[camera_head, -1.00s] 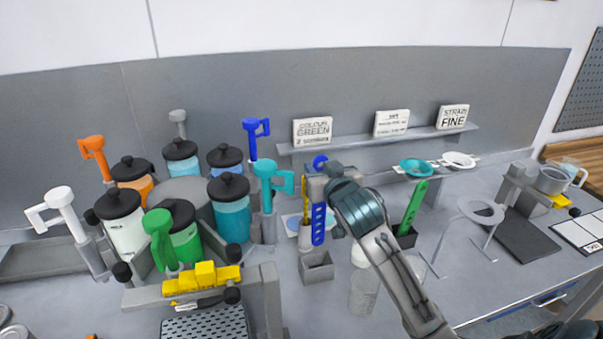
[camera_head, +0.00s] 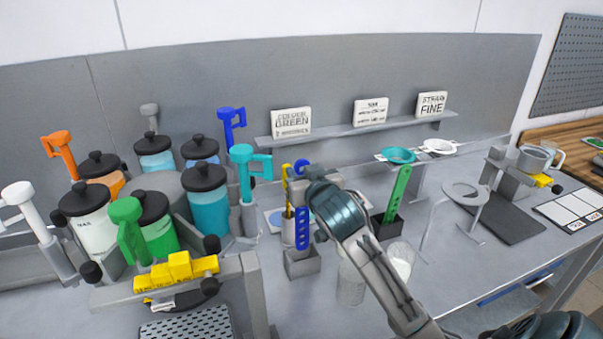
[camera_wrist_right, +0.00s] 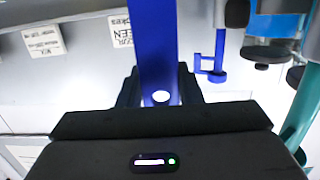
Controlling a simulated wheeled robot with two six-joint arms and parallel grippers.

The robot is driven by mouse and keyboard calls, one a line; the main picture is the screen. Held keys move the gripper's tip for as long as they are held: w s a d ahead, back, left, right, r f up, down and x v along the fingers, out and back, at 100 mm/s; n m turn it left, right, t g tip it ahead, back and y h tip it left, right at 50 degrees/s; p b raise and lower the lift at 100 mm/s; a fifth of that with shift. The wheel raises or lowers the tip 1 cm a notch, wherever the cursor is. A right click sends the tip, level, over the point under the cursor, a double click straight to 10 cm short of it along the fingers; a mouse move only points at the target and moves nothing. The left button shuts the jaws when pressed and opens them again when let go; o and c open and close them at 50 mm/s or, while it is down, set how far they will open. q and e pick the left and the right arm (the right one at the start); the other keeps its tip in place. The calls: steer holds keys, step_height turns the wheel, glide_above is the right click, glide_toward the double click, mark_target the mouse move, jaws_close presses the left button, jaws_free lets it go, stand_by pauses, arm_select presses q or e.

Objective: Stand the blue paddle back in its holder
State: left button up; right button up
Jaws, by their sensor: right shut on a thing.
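The blue paddle (camera_head: 302,236), a flat strip with holes, hangs upright in my right gripper (camera_head: 300,188). Its round top shows just above the jaws. Its lower end is at the mouth of a small grey box holder (camera_head: 302,266); I cannot tell whether it is inside or just above. In the right wrist view the blue shaft (camera_wrist_right: 155,45) runs between the dark jaws (camera_wrist_right: 158,92), which are shut on it. The green paddle (camera_head: 397,195) stands in a dark holder (camera_head: 386,224) to the right. My left gripper is out of view.
A yellow-handled tool (camera_head: 288,205) stands close behind the blue paddle. Clear beakers (camera_head: 351,284) stand to the right of the holder, under my arm. A carousel of lidded jars (camera_head: 208,207) with coloured taps fills the left. A shelf with signs (camera_head: 370,125) runs behind.

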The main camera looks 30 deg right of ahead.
step_height(320, 180, down, 6)
steer(key=b, duration=0.3)
steer(key=shift+f, duration=0.2)
steer(key=o, duration=1.1)
steer(key=shift+c, duration=0.2)
steer(key=p+v, duration=0.3)
steer(key=v, duration=0.7)
steer(key=shift+s+p, duration=0.35)
steer(key=shift+s, duration=0.05)
steer(key=shift+a+r, duration=0.1)
